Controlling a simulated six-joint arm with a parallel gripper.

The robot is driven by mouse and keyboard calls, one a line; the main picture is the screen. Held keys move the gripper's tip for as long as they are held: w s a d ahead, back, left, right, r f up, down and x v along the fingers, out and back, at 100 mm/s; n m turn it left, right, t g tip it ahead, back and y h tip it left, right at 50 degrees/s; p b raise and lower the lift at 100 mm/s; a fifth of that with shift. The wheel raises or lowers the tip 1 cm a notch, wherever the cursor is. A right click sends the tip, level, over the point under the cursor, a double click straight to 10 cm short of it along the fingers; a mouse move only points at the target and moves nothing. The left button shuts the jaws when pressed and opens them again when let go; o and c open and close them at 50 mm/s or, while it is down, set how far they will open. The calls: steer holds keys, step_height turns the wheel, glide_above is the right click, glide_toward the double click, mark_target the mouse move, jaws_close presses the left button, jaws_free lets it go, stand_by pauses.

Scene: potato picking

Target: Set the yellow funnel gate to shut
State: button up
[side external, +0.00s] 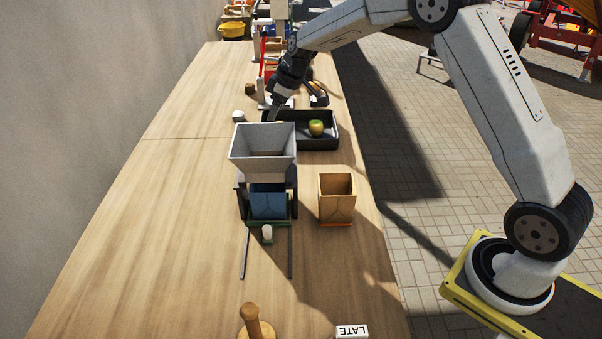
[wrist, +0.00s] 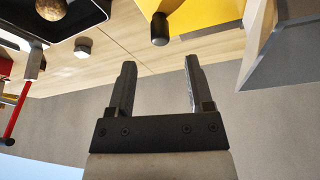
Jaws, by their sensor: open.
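The yellow gate (wrist: 205,22) shows as a flat yellow plate at the top of the wrist view, with a dark rounded knob (wrist: 160,28) at its near edge. Its far part is cut off, so I cannot tell how far it is slid. My gripper (wrist: 158,64) is open and empty, with the knob ahead of and between its fingertips, apart from them. The grey funnel (side external: 262,140) stands on a dark frame in the side view and hides the gate there. My gripper (side external: 274,112) is behind the funnel, near the black tray.
The black tray (side external: 330,146) holds a green-yellow round item (side external: 316,127). A blue bin (side external: 268,204) sits under the funnel, with a wooden box (side external: 337,205) to its right. The table's left side is clear.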

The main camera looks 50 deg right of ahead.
steer(key=shift+v, duration=0.9)
steer(key=shift+f, duration=0.15)
steer(key=c, duration=0.6)
steer(key=shift+s+d+f, duration=0.15)
steer(key=shift+f, duration=0.05)
jaws_close()
step_height(320, 180, down, 6)
steer(key=s+d+m+y, duration=0.2)
steer(key=m+y, duration=0.3)
steer(key=d+f+m+t+y, duration=0.1)
steer(key=d+m+t+y, duration=0.4)
steer(key=d+m+t, duration=0.4)
steer(key=shift+s+d+f+m, duration=0.2)
steer(key=shift+s+d+m, duration=0.05)
steer(key=shift+d+m, duration=0.4)
